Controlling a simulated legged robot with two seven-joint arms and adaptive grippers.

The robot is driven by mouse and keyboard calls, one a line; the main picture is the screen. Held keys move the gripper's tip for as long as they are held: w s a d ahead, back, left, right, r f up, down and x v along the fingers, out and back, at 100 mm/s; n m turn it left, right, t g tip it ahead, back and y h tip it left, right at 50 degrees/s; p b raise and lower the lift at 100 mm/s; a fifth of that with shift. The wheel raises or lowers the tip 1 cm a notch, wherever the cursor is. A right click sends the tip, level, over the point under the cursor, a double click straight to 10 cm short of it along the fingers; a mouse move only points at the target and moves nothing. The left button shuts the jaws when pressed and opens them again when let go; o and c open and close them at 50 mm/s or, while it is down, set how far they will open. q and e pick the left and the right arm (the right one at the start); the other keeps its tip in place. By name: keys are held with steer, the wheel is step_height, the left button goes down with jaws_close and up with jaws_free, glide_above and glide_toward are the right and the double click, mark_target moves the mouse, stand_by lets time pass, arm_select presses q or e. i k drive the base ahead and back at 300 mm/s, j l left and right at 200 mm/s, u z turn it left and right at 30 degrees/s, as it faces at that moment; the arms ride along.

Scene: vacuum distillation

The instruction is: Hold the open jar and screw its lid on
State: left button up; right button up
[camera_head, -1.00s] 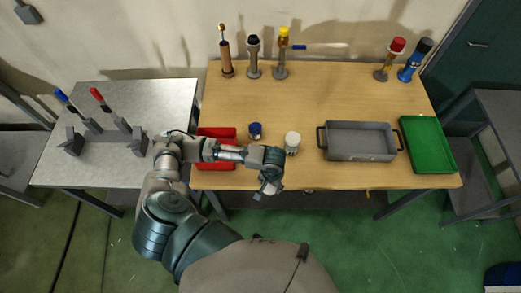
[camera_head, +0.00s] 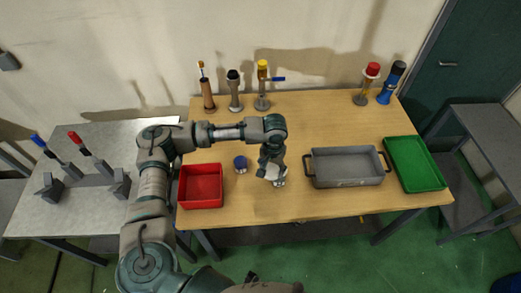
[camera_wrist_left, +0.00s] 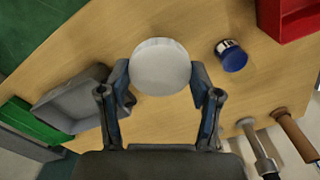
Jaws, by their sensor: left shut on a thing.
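My left gripper (camera_head: 270,175) points down at the table, right of the blue-topped jar, and is shut on a white round-topped jar (camera_head: 272,171). In the left wrist view the jar's flat white top (camera_wrist_left: 160,65) sits between the two fingers, which press on its sides. The top hides the jar's body, so I cannot tell whether it is a lid or an open mouth. A small jar with a blue top (camera_head: 240,163) stands apart on the table; it also shows in the left wrist view (camera_wrist_left: 231,56). My right gripper is out of view.
A red bin (camera_head: 201,171) stands to the left. A grey handled tray (camera_head: 347,181) and a green tray (camera_head: 415,164) lie to the right. Several capped tools stand along the back edge. The wooden table (camera_head: 320,120) is clear behind the grey tray.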

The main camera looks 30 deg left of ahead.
mark_target(240, 158)
steer(key=l+u, duration=0.1)
steer(key=u, duration=0.25)
steer(key=l+u, duration=0.1)
steer(key=u, duration=0.25)
steer(key=k+u, duration=0.1)
steer(key=u, duration=0.25)
